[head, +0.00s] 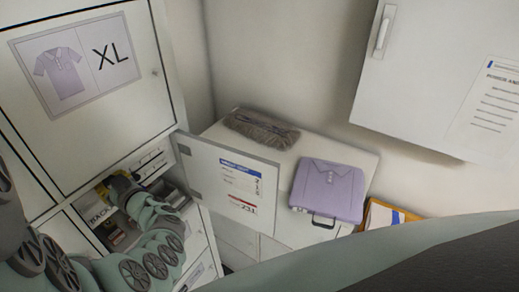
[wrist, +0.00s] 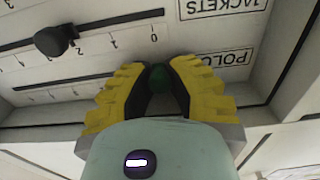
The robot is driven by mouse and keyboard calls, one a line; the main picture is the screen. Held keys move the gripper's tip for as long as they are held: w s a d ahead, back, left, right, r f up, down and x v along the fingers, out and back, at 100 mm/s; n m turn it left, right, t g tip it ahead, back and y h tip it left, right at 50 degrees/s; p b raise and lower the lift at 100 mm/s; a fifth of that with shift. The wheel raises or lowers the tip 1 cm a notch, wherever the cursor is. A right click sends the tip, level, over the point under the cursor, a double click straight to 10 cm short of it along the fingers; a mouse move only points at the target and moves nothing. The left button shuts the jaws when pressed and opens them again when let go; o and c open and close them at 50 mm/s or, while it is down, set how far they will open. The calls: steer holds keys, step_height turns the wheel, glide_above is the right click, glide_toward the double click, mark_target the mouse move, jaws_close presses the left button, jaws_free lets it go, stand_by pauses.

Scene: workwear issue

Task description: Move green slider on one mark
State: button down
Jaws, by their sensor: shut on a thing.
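The green slider (wrist: 159,77) is a round knob in the wrist view, between the yellow fingers of my gripper (wrist: 158,90). My gripper is shut on it. The slider's slotted track (wrist: 62,82) runs left from the fingers, with small numbered marks beside it. The fingers cover the marks at the slider, so I cannot tell its exact mark. The label beside this track reads POLO, partly hidden, and appears upside down. In the head view my gripper (head: 120,186) reaches into an open cabinet compartment at the left; the slider is hidden there.
A black slider (wrist: 55,40) sits on the neighbouring track, labelled JACKETS. An open cabinet door (head: 232,180) stands just right of my arm. A folded purple shirt (head: 328,190) and a grey-brown folded cloth (head: 262,129) lie on a white top (head: 285,155).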

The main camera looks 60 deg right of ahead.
steer(key=d+b, duration=0.1)
steer(key=d, duration=0.2)
steer(key=shift+d, duration=0.3)
steer(key=c, duration=0.9)
jaws_free()
steer(key=shift+o, duration=0.2)
